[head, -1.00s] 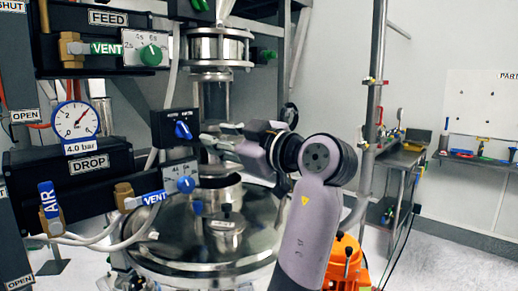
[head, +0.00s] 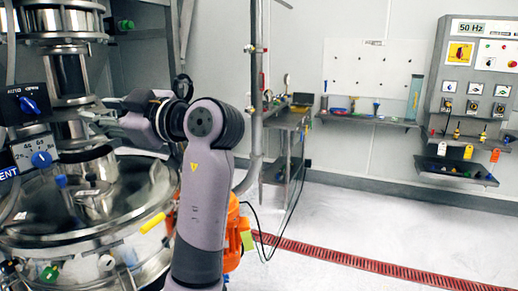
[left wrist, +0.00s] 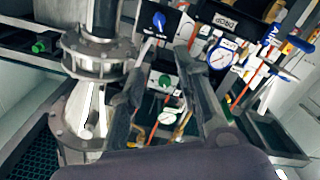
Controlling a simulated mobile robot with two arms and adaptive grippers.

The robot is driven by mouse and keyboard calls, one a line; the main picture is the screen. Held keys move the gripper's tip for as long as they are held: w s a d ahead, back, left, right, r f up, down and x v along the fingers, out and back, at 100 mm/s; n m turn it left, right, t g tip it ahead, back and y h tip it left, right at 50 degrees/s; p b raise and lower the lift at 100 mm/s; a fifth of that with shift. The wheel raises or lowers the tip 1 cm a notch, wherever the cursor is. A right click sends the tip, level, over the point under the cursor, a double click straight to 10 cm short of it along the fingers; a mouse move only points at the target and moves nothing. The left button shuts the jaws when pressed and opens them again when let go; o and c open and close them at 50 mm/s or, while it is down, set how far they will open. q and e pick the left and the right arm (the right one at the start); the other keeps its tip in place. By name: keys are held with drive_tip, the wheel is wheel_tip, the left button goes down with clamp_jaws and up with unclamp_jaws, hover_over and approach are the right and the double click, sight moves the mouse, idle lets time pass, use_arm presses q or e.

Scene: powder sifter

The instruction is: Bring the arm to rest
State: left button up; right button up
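My left arm (head: 203,185) rises from the bottom centre of the head view and bends left toward the sifter column. My left gripper (head: 98,114) is in front of the column, above the round steel lid (head: 140,205). In the left wrist view its two fingers (left wrist: 165,95) stand apart with nothing held between them. Behind them are valve panels, a blue knob (left wrist: 159,20) and a pressure gauge (left wrist: 221,57). I cannot tell whether the gripper touches the column. My right gripper is not in view.
The flanged steel column (head: 65,60) stands at the left, close to the gripper. A metal post (head: 256,80) and an orange machine part (head: 233,240) are behind and beside my arm. Open floor (head: 370,220) with a red drain grate (head: 350,263) lies to the right.

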use_arm(q)
wheel_tip(320, 180, down, 38)
drive_tip(key=s+a+m+t+h, duration=0.1)
drive_tip(key=a+m+h, duration=0.1)
drive_tip(key=m+h, duration=0.8)
drive_tip(key=s+d+f+m+g+h, duration=0.15)
drive_tip(key=s+f+m, duration=0.45)
drive_tip(key=s+f, duration=0.6)
drive_tip(key=s+d+f+m+g+h, duration=0.1)
drive_tip(key=s+d+f+m+h, duration=0.25)
drive_tip(key=s, duration=0.45)
drive_tip(key=s+d+f+m+g+h, duration=0.2)
drive_tip(key=s+d+f, duration=0.15)
drive_tip(key=s, duration=0.55)
wheel_tip(320, 180, down, 26)
drive_tip(key=g, duration=0.1)
drive_tip(key=s+a+f+g, duration=0.1)
drive_tip(key=s+a+f, duration=0.2)
drive_tip(key=s+f, duration=1.4)
drive_tip(key=shift+s, duration=0.4)
